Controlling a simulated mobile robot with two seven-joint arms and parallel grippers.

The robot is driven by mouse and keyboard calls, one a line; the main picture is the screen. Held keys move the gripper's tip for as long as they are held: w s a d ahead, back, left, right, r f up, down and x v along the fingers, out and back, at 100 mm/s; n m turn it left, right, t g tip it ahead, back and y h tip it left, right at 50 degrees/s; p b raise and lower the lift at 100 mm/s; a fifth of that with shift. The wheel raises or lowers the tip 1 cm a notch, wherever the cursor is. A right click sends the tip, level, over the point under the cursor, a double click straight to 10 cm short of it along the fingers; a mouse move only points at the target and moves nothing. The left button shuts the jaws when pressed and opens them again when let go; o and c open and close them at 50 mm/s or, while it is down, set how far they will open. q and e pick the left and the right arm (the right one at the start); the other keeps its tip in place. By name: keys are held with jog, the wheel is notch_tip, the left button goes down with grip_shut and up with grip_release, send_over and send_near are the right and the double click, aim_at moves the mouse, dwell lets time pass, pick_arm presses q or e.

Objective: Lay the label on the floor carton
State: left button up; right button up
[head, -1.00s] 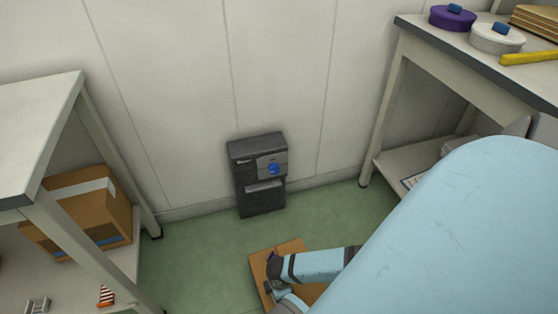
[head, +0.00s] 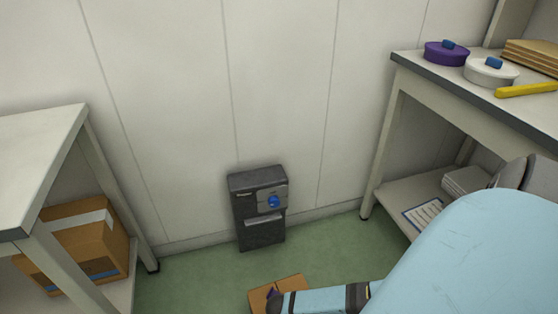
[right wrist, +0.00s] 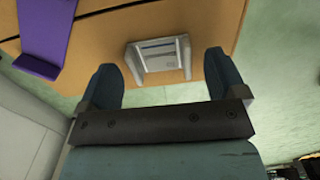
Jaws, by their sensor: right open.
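The floor carton (head: 262,292) is orange-brown and stands on the green floor at the bottom of the head view, partly hidden by my right arm. In the right wrist view the carton's top (right wrist: 205,22) fills the upper part. A small pale label with dark lines and light raised side edges (right wrist: 158,54) lies on the carton near its edge. A purple strip (right wrist: 48,35) also lies on the carton. My right gripper (right wrist: 160,66) is open, its two fingers on either side of the label with gaps between. My left gripper is out of view.
A dark wall-side box with a blue knob (head: 260,208) stands against the wall. A left table holds a cardboard box (head: 82,245) on its lower shelf.

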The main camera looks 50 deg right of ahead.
pick_arm(q)
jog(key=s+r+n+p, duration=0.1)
jog(key=p, duration=0.1)
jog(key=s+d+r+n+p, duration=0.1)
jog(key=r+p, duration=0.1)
jog(key=p, duration=0.1)
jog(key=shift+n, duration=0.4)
pick_arm(e)
notch_tip(320, 180, up, 11)
jog(key=shift+r, duration=0.15)
jog(key=shift+s, duration=0.1)
